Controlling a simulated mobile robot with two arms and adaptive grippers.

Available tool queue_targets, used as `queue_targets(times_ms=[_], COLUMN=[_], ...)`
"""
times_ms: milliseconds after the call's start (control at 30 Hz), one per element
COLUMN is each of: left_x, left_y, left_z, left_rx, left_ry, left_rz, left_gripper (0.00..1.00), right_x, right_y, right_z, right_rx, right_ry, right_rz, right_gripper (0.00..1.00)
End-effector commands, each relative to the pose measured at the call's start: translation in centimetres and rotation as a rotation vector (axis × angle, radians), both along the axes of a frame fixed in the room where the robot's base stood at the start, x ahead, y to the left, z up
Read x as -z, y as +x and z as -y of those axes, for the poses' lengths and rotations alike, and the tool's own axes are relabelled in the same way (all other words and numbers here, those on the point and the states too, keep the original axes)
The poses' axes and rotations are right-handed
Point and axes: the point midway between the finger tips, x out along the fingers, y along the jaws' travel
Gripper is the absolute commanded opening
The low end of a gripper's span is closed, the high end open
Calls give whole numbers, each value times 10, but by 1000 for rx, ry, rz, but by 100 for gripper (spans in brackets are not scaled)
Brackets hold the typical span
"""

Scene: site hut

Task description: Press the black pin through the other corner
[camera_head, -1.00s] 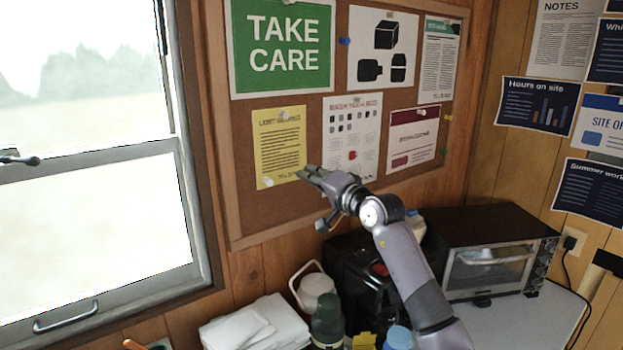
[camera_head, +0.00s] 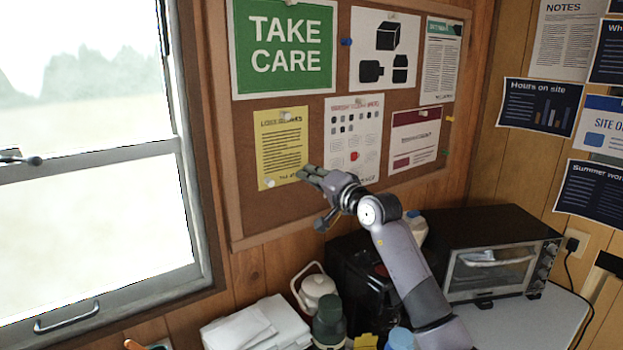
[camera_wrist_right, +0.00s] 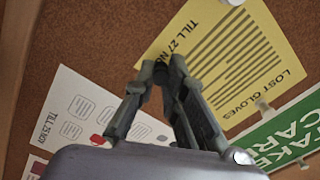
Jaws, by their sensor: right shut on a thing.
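A yellow "Lost gloves" sheet (camera_head: 281,145) hangs on the cork board, and it fills the upper right of the right wrist view (camera_wrist_right: 240,60). A white pin (camera_head: 286,115) is at its top edge and another white pin (camera_head: 270,183) at its lower left corner. My right gripper (camera_head: 306,173) is at the sheet's lower right corner. In the wrist view its fingers (camera_wrist_right: 164,65) are closed together over that corner. The black pin is hidden between the fingertips. I cannot tell whether it touches the board. My left gripper is out of view.
The cork board (camera_head: 317,95) carries other sheets close by, including a white one (camera_head: 354,135) just right of my fingers. A window (camera_head: 95,160) is at left.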

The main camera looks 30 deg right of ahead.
Motion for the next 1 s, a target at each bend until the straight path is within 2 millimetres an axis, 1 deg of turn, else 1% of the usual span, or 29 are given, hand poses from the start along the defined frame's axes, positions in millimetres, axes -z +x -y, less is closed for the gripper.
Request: queue_targets(times_ms=[1000], left_x=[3], left_y=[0], left_z=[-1], left_rx=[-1], left_ry=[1], left_rz=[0], left_gripper=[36], right_x=[0], right_y=[11], right_z=[-1], right_rx=[1], right_ry=[0], right_rz=[0], right_gripper=[3])
